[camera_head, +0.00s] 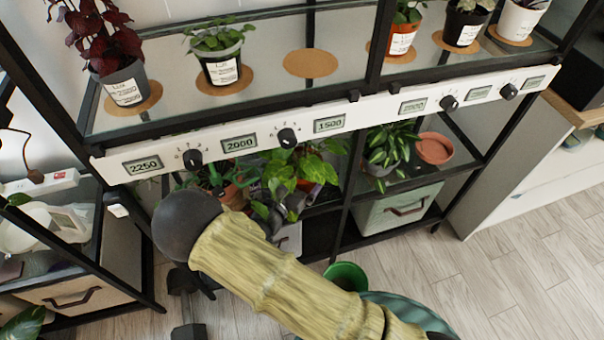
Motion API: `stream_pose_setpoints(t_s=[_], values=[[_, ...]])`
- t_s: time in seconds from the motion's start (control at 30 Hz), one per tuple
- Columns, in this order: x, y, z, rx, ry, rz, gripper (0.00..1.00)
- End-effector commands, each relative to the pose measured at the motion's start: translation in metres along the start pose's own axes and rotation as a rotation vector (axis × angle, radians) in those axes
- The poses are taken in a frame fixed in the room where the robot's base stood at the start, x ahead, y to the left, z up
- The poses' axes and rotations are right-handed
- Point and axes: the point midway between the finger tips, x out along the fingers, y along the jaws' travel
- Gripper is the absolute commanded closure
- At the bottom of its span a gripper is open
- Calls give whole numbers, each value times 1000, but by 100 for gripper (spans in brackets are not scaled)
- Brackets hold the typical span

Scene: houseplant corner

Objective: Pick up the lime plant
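A plant with broad bright green leaves (308,166) stands on the shelf below the white control rail and best fits the lime plant, though no readable label confirms it. Its pot is mostly hidden. My arm, with a bamboo-like surface and a dark round joint, crosses the lower middle of the head view. Dark grey parts just beyond the arm, under the leaves, seem to be my gripper (276,212). They are close to the plant, but I cannot tell whether they touch it. The fingers are not clear, so their opening does not show.
Labelled pots, including a dark red plant (98,35) and a green one (218,42), stand on the upper glass shelf. The white rail (325,113) with knobs overhangs the lower plants. A leafy plant (388,150) and terracotta saucer (434,148) are to the right. A green bucket (346,276) is below.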

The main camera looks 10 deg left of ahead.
Motion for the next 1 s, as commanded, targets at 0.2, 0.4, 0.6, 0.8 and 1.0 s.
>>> stream_pose_setpoints(t_s=[0.2,0.4,0.6,0.8,1.0], values=[[0,0,0,0,0,0,0],[-1,0,0,0,0,0,10],[0,0,1,1,-2,0,42],[-1,0,1,1,-2,0,43],[-7,-7,13,0,-2,0,43]])
